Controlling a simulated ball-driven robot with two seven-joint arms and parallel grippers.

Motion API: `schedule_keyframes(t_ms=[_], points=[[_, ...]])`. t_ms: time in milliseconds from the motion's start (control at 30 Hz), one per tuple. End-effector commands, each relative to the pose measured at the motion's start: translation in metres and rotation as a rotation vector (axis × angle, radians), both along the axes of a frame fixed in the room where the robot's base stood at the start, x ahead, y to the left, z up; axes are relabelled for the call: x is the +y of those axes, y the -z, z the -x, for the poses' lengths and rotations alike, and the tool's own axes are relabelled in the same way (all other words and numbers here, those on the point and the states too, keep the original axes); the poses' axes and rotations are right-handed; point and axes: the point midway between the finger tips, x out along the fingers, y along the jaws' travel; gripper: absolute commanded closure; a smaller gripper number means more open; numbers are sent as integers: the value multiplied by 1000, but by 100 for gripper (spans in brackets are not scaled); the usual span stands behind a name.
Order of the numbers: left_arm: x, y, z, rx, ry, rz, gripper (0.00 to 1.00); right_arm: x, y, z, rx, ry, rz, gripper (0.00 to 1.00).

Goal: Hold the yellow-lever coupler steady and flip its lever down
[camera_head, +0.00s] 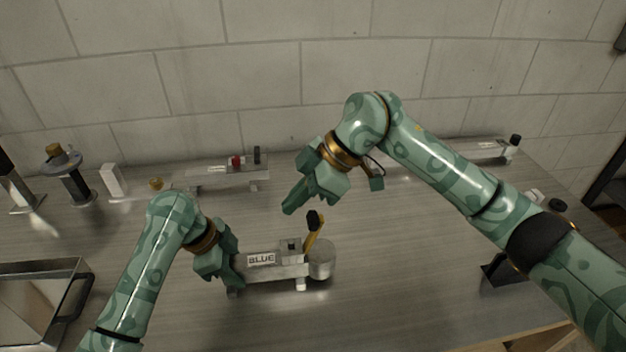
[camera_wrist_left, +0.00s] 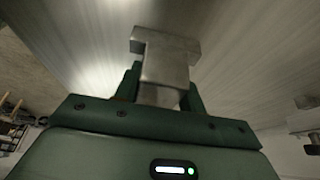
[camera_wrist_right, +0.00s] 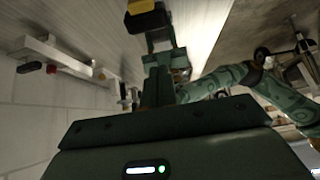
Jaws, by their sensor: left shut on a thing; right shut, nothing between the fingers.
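The yellow-lever coupler (camera_head: 275,268) lies on the table in the head view, with a "BLUE" label on its side and a round end at the right. Its yellow lever (camera_head: 311,238) with a black tip stands up, tilted slightly. My left gripper (camera_head: 236,277) is shut on the coupler's left end; in the left wrist view the grey metal body (camera_wrist_left: 165,65) sits between the fingers. My right gripper (camera_head: 291,208) is shut and empty, above and slightly left of the lever tip. In the right wrist view the lever's black and yellow tip (camera_wrist_right: 148,20) shows just beyond the fingers, apparently apart from them.
Another coupler with a red lever tip (camera_head: 236,162) stands at the back, and one with a black knob (camera_head: 514,141) at the back right. A metal tray (camera_head: 70,310) is at the front left. Several upright items stand at far left.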

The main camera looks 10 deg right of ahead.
Motion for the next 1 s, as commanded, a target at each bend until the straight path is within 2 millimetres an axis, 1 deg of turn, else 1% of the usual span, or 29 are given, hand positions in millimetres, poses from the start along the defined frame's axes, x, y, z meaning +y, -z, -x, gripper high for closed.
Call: schedule_keyframes(t_ms=[33, 100, 133, 200, 300, 400, 1000], points=[[0, 0, 0, 0, 1, 1, 94, 7, 8, 1, 2, -1, -1, 100], [0, 0, 0, 0, 1, 1, 94, 16, 19, 1, 2, -2, -1, 100], [0, 0, 0, 0, 1, 1, 94, 7, 20, -1, 1, 4, 1, 100], [0, 0, 0, 0, 0, 1, 94, -5, 23, 0, 0, 4, 1, 100], [0, 0, 0, 0, 0, 1, 94, -15, 27, 0, 0, 3, 0, 100], [0, 0, 0, 0, 0, 1, 94, -22, 29, 0, 0, 1, 1, 100], [0, 0, 0, -1, -1, 0, 94, -28, 31, 0, 1, 0, -24, 100]])
